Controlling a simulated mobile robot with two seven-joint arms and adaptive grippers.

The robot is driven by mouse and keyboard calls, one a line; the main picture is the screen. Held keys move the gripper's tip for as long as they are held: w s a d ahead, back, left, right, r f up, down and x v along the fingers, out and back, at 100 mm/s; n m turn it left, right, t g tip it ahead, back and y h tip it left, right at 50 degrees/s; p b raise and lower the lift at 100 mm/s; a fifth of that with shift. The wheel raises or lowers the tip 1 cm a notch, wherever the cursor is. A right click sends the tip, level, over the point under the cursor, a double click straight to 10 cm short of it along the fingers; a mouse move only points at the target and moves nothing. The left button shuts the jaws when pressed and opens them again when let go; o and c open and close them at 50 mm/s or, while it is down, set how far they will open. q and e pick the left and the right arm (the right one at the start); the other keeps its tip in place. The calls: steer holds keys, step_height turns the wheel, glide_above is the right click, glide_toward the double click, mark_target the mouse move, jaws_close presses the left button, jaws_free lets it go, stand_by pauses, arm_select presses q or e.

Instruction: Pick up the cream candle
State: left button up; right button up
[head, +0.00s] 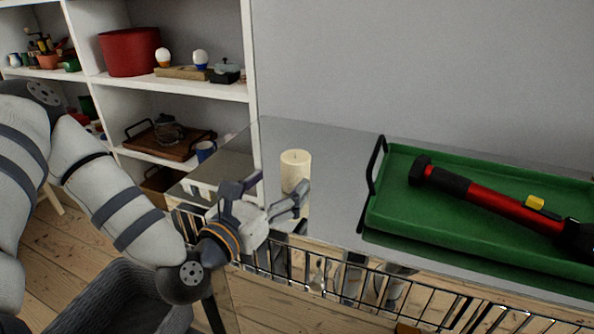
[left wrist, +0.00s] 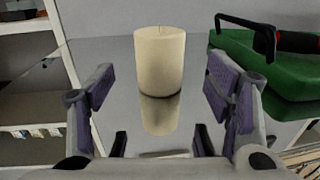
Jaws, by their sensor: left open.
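The cream candle (head: 295,168) is a short upright cylinder with a wick. It stands on the shiny reflective top (head: 335,205) of a wire-railed table. My left gripper (head: 266,194) is open in front of the candle, apart from it. In the left wrist view the candle (left wrist: 160,62) stands upright beyond the fingertips and lies between the two spread fingers (left wrist: 162,88), with its reflection below it. My right gripper is in neither view.
A white shelf unit (head: 207,90) stands at the left. A wire rail (head: 350,285) runs along the table's front. The top behind the candle is clear.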

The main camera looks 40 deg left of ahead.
mark_target(297, 165)
arm_select(q)
steer(key=w, duration=0.5)
steer(key=w+a, duration=0.1)
steer(key=w, duration=0.1)
steer(key=shift+w+r, duration=0.2)
steer(key=shift+w, duration=0.1)
steer(key=shift+d, duration=0.1)
steer(key=c, duration=1.4)
